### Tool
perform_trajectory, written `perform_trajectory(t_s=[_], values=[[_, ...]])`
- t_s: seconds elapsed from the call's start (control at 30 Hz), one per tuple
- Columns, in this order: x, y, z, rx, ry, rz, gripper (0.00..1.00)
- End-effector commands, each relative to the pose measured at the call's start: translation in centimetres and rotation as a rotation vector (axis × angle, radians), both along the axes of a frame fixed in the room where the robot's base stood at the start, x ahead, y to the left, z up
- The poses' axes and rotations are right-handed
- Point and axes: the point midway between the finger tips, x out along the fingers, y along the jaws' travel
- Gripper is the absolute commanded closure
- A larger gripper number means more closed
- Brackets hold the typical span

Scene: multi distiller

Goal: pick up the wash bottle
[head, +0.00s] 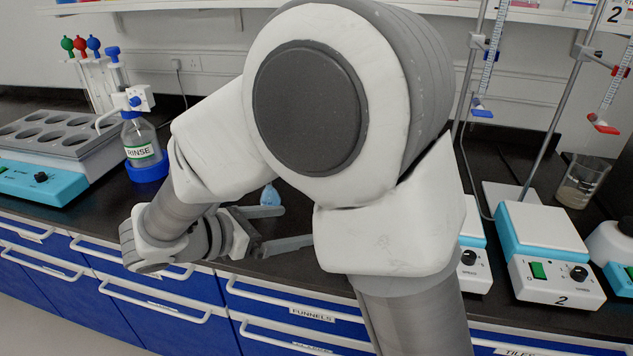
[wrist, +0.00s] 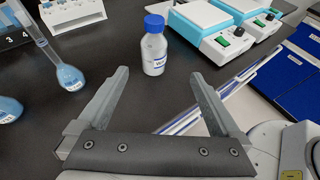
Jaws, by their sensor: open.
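No bottle with a clear squeeze nozzle shows, so I cannot tell for sure which is the wash bottle. In the wrist view a small clear bottle with a blue cap and a label (wrist: 154,52) stands upright on the dark bench, just beyond the gap between my fingertips and apart from them. My gripper (wrist: 160,73) is open and empty. In the head view my gripper (head: 297,227) is low over the front of the bench, and my arm hides the bench beyond it. A bottle labelled RINSE (head: 139,138), with a white dispenser top and blue base, stands at the left.
Flasks of blue liquid (wrist: 70,78) stand left of my fingers. A white rack (wrist: 72,14) is behind them. Hotplate stirrers (wrist: 205,38) stand at the right; a beaker (head: 583,182) is farther right. Drawers (head: 300,312) run below the front edge.

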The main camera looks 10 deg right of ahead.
Motion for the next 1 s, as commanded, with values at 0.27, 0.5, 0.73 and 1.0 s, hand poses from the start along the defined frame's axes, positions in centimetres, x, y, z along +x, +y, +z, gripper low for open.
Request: perform_trajectory(t_s=[0.27,0.5,0.73,1.0], values=[[1.4,0.0,-1.7,-0.05,0.016,0.052,0.0],[4.0,-4.2,-3.8,-0.048,0.016,0.049,0.0],[6.1,-7.3,-5.3,-0.047,0.015,0.05,0.0],[7.0,-8.9,-6.2,-0.046,0.015,0.05,0.0]])
